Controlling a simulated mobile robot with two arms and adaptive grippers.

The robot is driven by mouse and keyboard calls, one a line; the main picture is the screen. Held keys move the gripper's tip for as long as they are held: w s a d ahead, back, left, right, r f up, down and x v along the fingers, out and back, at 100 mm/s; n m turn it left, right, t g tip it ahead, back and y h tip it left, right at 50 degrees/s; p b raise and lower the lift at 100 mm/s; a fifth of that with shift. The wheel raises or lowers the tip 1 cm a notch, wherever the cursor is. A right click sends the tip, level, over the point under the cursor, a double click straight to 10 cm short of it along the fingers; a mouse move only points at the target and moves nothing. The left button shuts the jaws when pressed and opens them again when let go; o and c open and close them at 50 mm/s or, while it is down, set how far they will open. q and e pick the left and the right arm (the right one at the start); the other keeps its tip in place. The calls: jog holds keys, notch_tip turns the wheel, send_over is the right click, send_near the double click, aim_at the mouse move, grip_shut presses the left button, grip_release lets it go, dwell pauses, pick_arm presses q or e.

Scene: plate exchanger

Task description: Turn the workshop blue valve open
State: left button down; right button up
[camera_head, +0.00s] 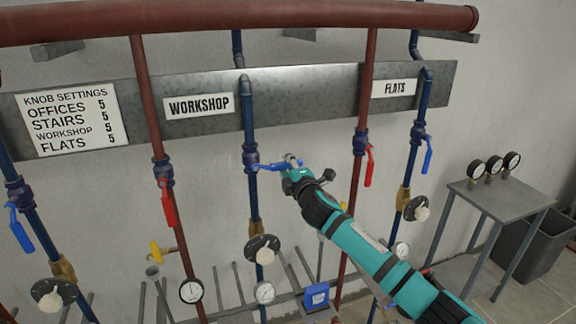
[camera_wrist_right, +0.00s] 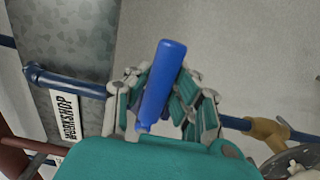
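The workshop blue valve (camera_head: 251,156) sits on the vertical blue pipe below the WORKSHOP sign (camera_head: 199,105). Its blue lever (camera_head: 268,166) points right, roughly crosswise to the pipe. My right gripper (camera_head: 293,161) is at the lever's outer end, reaching in from the lower right. In the right wrist view the blue lever (camera_wrist_right: 163,85) lies between the two fingers of my right gripper (camera_wrist_right: 163,95), which close in against its sides. The finger contact is partly hidden by the lever. My left gripper is not in view.
A red pipe with a red lever (camera_head: 168,203) stands left of the workshop pipe. Another red lever (camera_head: 369,167) and the flats blue lever (camera_head: 428,155) are to the right, near my right arm. A black-and-white knob (camera_head: 262,249) and gauges sit below. A grey table (camera_head: 500,200) stands right.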

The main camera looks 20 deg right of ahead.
grip_shut()
jog(key=shift+f, duration=0.2)
jog(key=shift+s+a+f+m+b, duration=0.1)
jog(key=shift+a+f+m+b, duration=1.3)
jog(key=shift+m, duration=1.6)
jog(key=shift+a+f+m+b, duration=1.15)
jog(key=shift+a+f+m, duration=0.4)
jog(key=shift+m, duration=1.45)
jog(key=shift+s+a+f+m+b, duration=0.1)
jog(key=shift+a+f+m+b, duration=1.3)
jog(key=shift+m, duration=1.6)
jog(key=shift+a, duration=0.15)
